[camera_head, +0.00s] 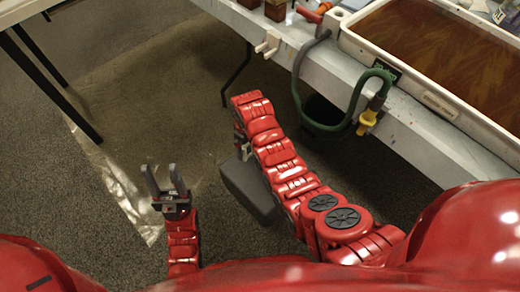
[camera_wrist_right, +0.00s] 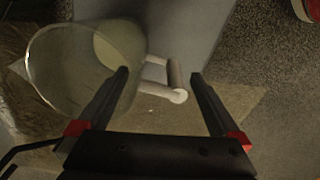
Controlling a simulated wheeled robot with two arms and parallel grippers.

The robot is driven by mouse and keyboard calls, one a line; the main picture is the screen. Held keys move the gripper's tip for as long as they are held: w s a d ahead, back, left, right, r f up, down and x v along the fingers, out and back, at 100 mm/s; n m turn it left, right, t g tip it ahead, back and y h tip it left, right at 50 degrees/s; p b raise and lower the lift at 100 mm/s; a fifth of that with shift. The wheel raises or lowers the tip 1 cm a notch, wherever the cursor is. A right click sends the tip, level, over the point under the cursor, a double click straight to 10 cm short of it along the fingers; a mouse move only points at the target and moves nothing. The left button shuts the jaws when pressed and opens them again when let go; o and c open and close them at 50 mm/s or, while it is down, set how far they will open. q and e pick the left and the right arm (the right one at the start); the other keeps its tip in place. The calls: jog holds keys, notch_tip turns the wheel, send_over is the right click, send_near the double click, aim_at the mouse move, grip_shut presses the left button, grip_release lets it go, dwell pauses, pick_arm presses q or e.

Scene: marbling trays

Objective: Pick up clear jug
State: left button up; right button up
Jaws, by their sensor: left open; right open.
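The clear jug (camera_wrist_right: 75,65) shows at the left of the right wrist view, a see-through round vessel with a pale inner area. A pale handle-like piece with a brownish bar (camera_wrist_right: 174,74) stands beside it, between the lines of my right fingers. My right gripper (camera_wrist_right: 158,76) is open, with nothing visibly clamped; its left fingertip overlaps the jug's side in the picture, and contact cannot be told. In the head view, I cannot make out the jug's body clearly. My left gripper (camera_head: 160,170) is open and empty over the floor, away from the tables.
A grey table (camera_head: 400,130) runs along the right with a white-rimmed tray (camera_head: 440,104) of brown liquid. A green hose (camera_head: 298,95) with a yellow nozzle (camera_head: 369,113) hangs over its edge. A clear sheet (camera_head: 150,120) lies on the floor. Table legs stand at left.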

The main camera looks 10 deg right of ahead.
notch_tip(320, 180, down, 4)
jog(key=shift+a+f+b, duration=0.1)
jog(key=shift+b, duration=0.7)
grip_shut()
